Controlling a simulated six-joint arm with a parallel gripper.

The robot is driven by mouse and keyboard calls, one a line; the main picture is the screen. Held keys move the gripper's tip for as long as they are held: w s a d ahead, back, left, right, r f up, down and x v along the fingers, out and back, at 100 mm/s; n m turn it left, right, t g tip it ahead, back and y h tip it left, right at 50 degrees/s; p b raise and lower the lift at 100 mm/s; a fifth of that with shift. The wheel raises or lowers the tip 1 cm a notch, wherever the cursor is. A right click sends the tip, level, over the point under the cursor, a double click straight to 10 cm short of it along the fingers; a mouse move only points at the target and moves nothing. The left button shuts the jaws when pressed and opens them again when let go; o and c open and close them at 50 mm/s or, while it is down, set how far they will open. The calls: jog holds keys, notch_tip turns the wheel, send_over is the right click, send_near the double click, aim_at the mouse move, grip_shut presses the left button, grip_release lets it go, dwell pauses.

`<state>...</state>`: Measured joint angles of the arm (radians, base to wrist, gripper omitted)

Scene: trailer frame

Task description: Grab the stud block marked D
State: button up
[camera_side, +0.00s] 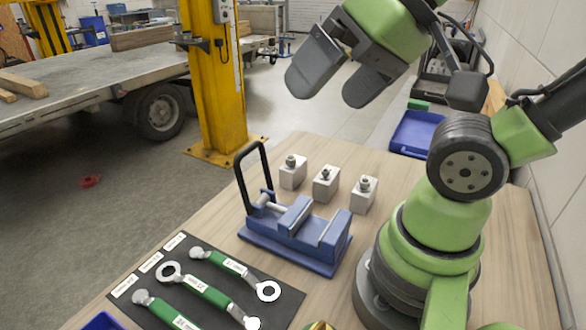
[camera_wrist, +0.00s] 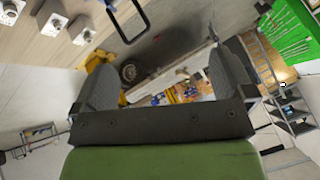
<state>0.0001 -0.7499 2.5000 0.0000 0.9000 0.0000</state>
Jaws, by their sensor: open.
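Three pale grey stud blocks stand upright in a row on the wooden table, each with a metal stud and nut on top: a left one (camera_side: 293,175), a middle one (camera_side: 326,186) and a right one (camera_side: 363,198). No letter is readable on any of them, so I cannot tell which is D. They also show at the upper left of the wrist view, as a near block (camera_wrist: 82,31), a middle block (camera_wrist: 54,24) and one cut by the edge (camera_wrist: 10,10). My gripper (camera_side: 331,89) is open and empty, high above the table and well clear of the blocks.
A blue vise (camera_side: 295,235) with a tall black handle stands just in front of the blocks. A black mat (camera_side: 180,271) with green-handled wrenches lies at front left. A blue bin (camera_side: 417,134) is behind. A yellow lift post (camera_side: 216,90) stands beyond the table.

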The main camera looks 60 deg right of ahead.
jog(key=shift+w, duration=0.1)
jog(key=m+g+h, duration=0.2)
jog(key=m+g, duration=0.4)
jog(key=m, duration=2.3)
send_over(293, 165)
jog(key=w, duration=0.1)
notch_tip(293, 165, down, 15)
jog(key=d+f+m, duration=0.1)
jog(key=f+m, duration=0.1)
jog(key=f, duration=0.1)
jog(key=d+f+m+g, duration=0.1)
jog(key=shift+d+f, duration=0.15)
jog(key=shift+d, duration=0.15)
notch_tip(293, 165, down, 4)
jog(key=shift+s+r, duration=0.1)
jog(key=shift+r, duration=0.05)
jog(key=shift+a+f, duration=0.15)
jog(key=shift+f, duration=1.4)
jog(key=shift+a+f, duration=0.1)
jog(key=shift+f, duration=1.4)
jog(key=shift+r, duration=0.1)
jog(key=c, duration=1.2)
